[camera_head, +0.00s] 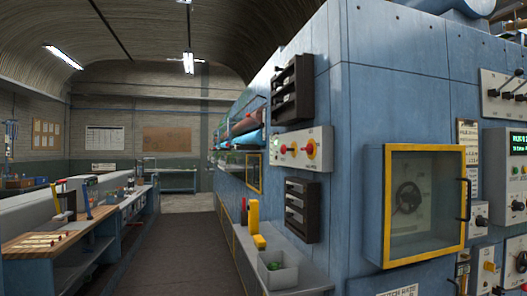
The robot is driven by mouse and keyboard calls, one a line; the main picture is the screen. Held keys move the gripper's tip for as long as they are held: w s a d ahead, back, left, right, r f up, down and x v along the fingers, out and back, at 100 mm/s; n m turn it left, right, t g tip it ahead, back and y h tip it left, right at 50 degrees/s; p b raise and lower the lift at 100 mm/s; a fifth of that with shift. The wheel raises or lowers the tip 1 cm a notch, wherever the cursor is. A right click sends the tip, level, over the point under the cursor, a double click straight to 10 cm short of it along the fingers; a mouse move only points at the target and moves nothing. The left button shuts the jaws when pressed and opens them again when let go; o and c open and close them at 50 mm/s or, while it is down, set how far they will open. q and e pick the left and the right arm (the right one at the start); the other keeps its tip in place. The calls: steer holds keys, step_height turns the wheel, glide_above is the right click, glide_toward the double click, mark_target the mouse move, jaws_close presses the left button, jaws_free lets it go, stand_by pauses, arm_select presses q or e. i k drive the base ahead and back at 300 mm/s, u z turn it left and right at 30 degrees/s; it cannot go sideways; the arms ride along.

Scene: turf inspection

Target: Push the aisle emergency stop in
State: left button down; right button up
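A pale control panel (301,161) is mounted on the aisle-facing side of the large blue machine. Whether the red button is in or out is too small to tell. Neither of my grippers shows in the head view.
The blue machine (365,100) fills the right side, with a yellow-framed window (424,205) on its near face. A grey bin (277,276) stands on a ledge below the panel. A workbench (60,238) lines the left. The aisle floor (180,250) between looks clear.

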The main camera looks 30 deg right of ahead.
mark_target(283, 149)
steer(key=z, duration=0.45)
steer(key=i, duration=0.7)
steer(key=z, duration=0.75)
